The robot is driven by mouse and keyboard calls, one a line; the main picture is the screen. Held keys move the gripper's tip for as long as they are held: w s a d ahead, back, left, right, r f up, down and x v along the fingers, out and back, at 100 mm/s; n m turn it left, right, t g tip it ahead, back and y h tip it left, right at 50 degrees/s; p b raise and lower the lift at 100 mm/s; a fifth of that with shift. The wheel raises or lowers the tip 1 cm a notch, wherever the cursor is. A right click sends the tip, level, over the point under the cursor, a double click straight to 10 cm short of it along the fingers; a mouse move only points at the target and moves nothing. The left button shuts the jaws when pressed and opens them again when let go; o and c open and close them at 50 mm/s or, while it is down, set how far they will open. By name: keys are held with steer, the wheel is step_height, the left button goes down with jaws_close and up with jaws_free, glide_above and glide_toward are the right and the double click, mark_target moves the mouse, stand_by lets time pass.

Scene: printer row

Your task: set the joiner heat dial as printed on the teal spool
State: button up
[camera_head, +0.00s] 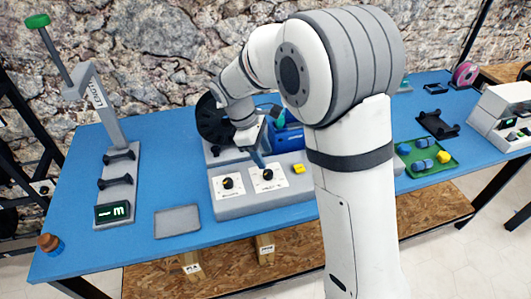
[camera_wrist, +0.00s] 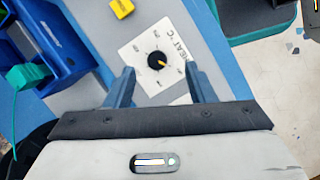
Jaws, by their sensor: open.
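The joiner (camera_head: 240,207) is a grey box on the blue table with two black dials on white plates. The heat dial (camera_wrist: 157,60) is a round black knob on a plate marked "HEAT °C"; it also shows in the head view (camera_head: 267,174). Its pale pointer points to the lower right in the wrist view; the scale numbers are too small to read. My gripper (camera_wrist: 160,82) is open and empty, its fingers pointing at the dial plate, one either side of the knob in the picture. Contact cannot be told. No teal spool is clearly identifiable, nor any print on it.
The second dial (camera_head: 228,183) is left of the heat dial, and a yellow button (camera_head: 298,168) is right. A blue bin (camera_head: 290,139) and a black spool (camera_head: 213,118) stand behind. A green tray (camera_head: 428,158) and a printer (camera_head: 503,118) are at the right. A grey plate (camera_head: 178,220) lies left.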

mark_target(268, 172)
steer(key=shift+n+h, duration=0.3)
steer(key=shift+n, duration=0.4)
steer(key=f, duration=0.5)
steer(key=d+f, duration=0.1)
steer(key=f, duration=0.1)
steer(key=shift+w+f, duration=0.3)
steer(key=shift+f, duration=0.05)
steer(key=c, duration=1)
steer(key=shift+o, duration=0.2)
steer(key=shift+r, duration=0.1)
